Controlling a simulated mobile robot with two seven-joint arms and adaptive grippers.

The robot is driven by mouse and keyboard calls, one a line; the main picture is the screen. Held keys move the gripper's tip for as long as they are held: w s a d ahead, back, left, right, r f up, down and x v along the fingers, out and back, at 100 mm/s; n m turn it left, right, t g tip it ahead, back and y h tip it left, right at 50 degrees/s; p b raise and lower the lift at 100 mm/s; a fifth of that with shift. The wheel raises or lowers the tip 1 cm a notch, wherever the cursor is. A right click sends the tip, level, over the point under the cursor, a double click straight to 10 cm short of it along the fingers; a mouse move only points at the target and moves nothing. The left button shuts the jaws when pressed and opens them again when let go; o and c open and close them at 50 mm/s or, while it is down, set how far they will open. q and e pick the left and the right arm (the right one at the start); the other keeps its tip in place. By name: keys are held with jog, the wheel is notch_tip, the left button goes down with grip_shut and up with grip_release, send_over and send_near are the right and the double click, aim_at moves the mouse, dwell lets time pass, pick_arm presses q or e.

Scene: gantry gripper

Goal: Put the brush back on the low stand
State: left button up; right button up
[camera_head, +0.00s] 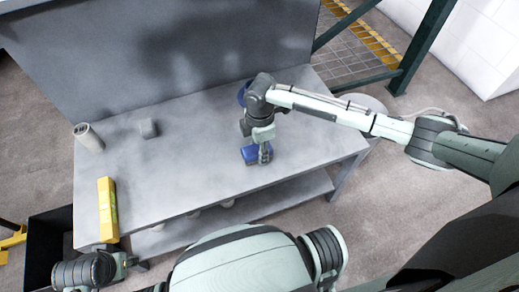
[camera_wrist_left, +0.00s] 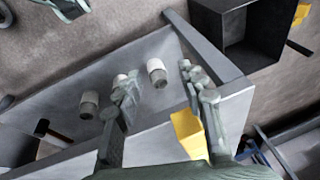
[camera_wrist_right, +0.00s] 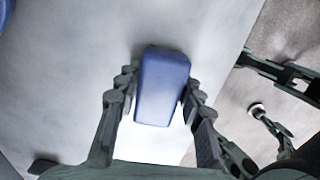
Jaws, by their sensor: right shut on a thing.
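A blue block-shaped thing (camera_head: 250,154), which looks like the brush, is at my right gripper (camera_head: 264,152) over the right part of the grey table. In the right wrist view, the fingers of my right gripper (camera_wrist_right: 158,105) are shut on both sides of the blue block (camera_wrist_right: 163,88). I cannot tell whether it touches the tabletop. Another blue thing (camera_head: 242,94) is partly hidden behind my right wrist; I cannot tell if it is the low stand. My left gripper (camera_head: 124,262) is low at the table's front left, its fingers apart and empty in the left wrist view (camera_wrist_left: 158,88).
The grey table (camera_head: 185,165) carries a yellow box (camera_head: 108,210), a pale cylinder (camera_head: 88,138) and a small grey block (camera_head: 148,128). Pale cups (camera_wrist_left: 157,73) stand on the lower shelf. A black bin (camera_head: 48,245) is at the left. The table's middle is clear.

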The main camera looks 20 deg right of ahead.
jog(key=shift+f, duration=0.1)
pick_arm(q)
jog(key=shift+w, duration=0.2)
pick_arm(e)
jog(key=o, duration=1.3)
pick_arm(q)
jog(key=shift+f, duration=0.1)
pick_arm(e)
notch_tip(320, 180, up, 11)
jog(key=shift+r+p, duration=0.1)
jog(key=shift+p, duration=0.6)
pick_arm(q)
jog(key=f, duration=0.3)
jog(key=shift+s+d+f, duration=0.1)
jog(key=shift+d+f, duration=0.1)
pick_arm(e)
jog(key=shift+r, duration=0.55)
pick_arm(q)
jog(key=shift+r, duration=0.1)
